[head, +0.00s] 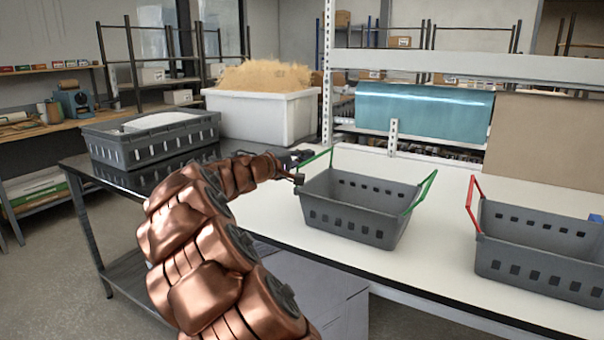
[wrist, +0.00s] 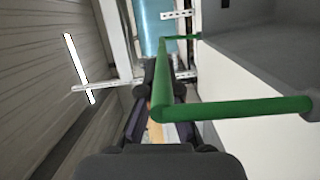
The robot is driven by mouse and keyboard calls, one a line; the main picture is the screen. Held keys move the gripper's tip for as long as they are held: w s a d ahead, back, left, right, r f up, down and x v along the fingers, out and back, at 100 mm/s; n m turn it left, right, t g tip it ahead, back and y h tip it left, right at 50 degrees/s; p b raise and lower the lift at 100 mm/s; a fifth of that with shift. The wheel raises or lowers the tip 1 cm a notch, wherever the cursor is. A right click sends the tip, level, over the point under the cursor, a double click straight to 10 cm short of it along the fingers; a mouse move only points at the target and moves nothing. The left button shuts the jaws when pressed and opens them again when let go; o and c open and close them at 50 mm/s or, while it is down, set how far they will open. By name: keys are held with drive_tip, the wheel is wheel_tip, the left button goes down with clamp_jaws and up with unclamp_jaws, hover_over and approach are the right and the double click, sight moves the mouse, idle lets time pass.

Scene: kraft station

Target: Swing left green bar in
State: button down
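The dark grey crate (head: 352,228) stands on the white tabletop. Its left green bar (head: 318,159) sticks up and out at its left end, and its right green bar (head: 424,190) leans out to the right. My gripper (head: 298,167) is at the left bar, at the end of my copper arm. In the wrist view the left bar (wrist: 240,109) crosses in front of my gripper (wrist: 165,85), with its corner between the dark fingers. The bar hides part of the fingers, so I cannot tell whether they grip it. The crate's wall (wrist: 250,45) is at upper right.
A second grey crate (head: 530,265) with a red bar (head: 474,203) stands to the right. A grey crate (head: 110,150) with pale contents is on the dark table at left. A white bin (head: 262,118) stands behind. White tabletop (head: 425,255) is bare between the two crates.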

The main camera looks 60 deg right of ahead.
drive_tip(key=m+b, duration=0.1)
drive_tip(key=b, duration=0.1)
drive_tip(key=s+m+b, duration=0.1)
drive_tip(key=b, duration=0.1)
drive_tip(key=s+m+y+b, duration=0.1)
drive_tip(key=b, duration=0.1)
drive_tip(key=shift+s+f+m+t+b, duration=0.15)
drive_tip(key=shift+f+m+t+b, duration=0.15)
drive_tip(key=shift+b, duration=0.1)
drive_tip(key=s+a+r+m+b, duration=0.1)
drive_tip(key=a+r+m, duration=0.1)
drive_tip(key=a+r, duration=0.5)
drive_tip(key=a, duration=0.2)
drive_tip(key=shift+s+a, duration=0.25)
drive_tip(key=shift+a, duration=0.1)
idle(0.4)
